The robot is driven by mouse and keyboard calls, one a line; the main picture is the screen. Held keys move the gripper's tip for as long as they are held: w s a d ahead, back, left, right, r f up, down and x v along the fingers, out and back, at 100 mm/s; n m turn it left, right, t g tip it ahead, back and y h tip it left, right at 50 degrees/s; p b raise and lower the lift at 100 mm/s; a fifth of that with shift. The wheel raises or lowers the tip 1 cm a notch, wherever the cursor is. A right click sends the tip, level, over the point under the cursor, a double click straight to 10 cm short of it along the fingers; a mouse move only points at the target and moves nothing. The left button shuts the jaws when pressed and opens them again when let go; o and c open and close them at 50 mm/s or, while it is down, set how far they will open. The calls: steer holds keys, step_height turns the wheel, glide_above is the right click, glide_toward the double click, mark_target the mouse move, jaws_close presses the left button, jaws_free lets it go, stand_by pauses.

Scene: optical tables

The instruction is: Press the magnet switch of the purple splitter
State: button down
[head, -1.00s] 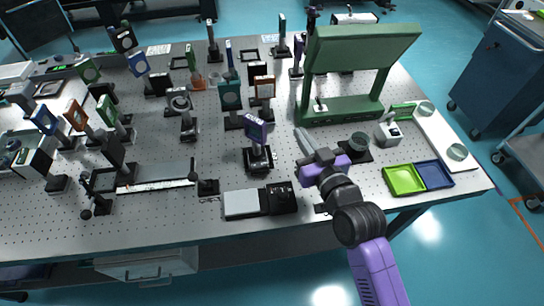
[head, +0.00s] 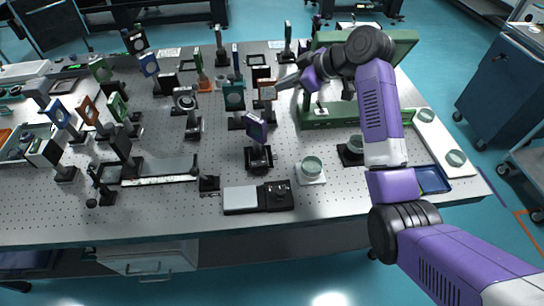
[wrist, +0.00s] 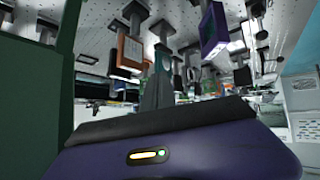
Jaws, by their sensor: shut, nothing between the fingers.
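The purple splitter (head: 257,128) stands upright on a black base (head: 259,158) near the front middle of the table. Its small magnet switch is too small to make out. In the wrist view a purple-framed plate (wrist: 213,28), likely the same splitter, hangs at the top right, as the picture is upside down. My gripper (head: 283,85) is shut and empty. In the head view it is above the table, behind and right of the splitter, close to an orange-framed mount (head: 267,90). Its fingers (wrist: 157,92) show shut in the wrist view, apart from the purple plate.
The green stand (head: 318,118) is right of my gripper, partly hidden by my arm. A pale square stand with a green dish (head: 311,167) and a black-and-white device (head: 258,197) are near the front edge. A teal mount (head: 234,97) stands behind the splitter.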

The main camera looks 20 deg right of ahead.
steer(key=s+a+f+n+g+y, duration=0.1)
steer(key=s+a+f+n+g, duration=0.2)
steer(key=s, duration=0.7)
steer(key=f+n+g, duration=0.1)
steer(key=n+g, duration=0.1)
steer(key=g, duration=0.1)
steer(key=shift+n+y, duration=0.3)
steer(key=shift+y, duration=0.1)
steer(key=p, duration=0.1)
glide_above(261, 162)
steer(key=d, duration=0.2)
steer(key=f, duration=0.8)
steer(key=shift+s+a, duration=0.15)
steer(key=shift+s, duration=0.25)
steer(key=f, duration=0.2)
steer(key=f+p, duration=0.1)
steer(key=shift+d+f, duration=0.1)
steer(key=shift+d, duration=0.15)
steer(key=shift+f, duration=0.45)
